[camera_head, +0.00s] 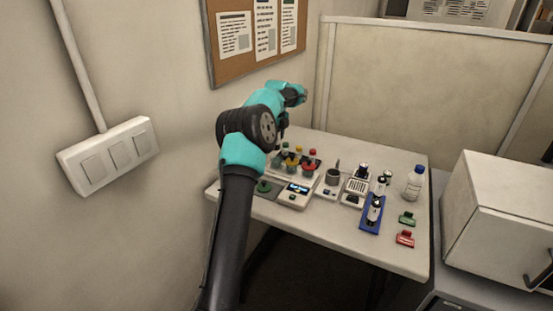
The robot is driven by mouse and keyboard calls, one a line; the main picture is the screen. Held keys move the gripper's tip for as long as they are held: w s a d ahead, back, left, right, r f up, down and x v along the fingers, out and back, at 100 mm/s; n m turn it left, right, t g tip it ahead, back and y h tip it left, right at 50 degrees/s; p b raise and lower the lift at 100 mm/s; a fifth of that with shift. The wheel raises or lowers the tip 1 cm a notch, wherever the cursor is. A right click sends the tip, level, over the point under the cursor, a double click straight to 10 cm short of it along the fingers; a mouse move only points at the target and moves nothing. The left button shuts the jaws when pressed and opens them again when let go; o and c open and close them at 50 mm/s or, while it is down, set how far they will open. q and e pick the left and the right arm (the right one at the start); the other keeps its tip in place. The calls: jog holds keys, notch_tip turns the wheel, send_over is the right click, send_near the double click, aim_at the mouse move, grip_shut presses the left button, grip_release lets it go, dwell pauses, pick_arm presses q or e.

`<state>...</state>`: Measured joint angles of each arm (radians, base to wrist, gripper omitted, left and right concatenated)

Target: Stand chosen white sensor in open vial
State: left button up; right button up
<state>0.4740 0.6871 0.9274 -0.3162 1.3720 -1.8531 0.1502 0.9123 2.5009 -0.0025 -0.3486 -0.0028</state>
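My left arm rises from the bottom of the head view and bends over the back left of the table. Its gripper (283,131) hangs small and dark near the rack; its fingers are too small to read. A blue tray (371,226) at the table's right holds small black-and-white pieces (375,208); more white-topped pieces (384,178) stand just behind it. I cannot tell which is the white sensor. A rack (312,178) at the left holds several pieces with green, yellow and red tops. I cannot make out the open vial. My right gripper is out of view.
A device with a screen (295,195), a dark cup on a base (333,177) and a slotted white block (356,186) stand mid-table. A blue-capped bottle (413,184), green clip (407,219) and red clip (405,239) are at the right.

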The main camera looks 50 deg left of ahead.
pick_arm(q)
jog(key=shift+f, duration=2.15)
jog(key=shift+f, duration=1.9)
jog(key=shift+f, duration=0.1)
jog(key=o, duration=1)
notch_tip(320, 180, up, 12)
jog(key=shift+r, duration=0.15)
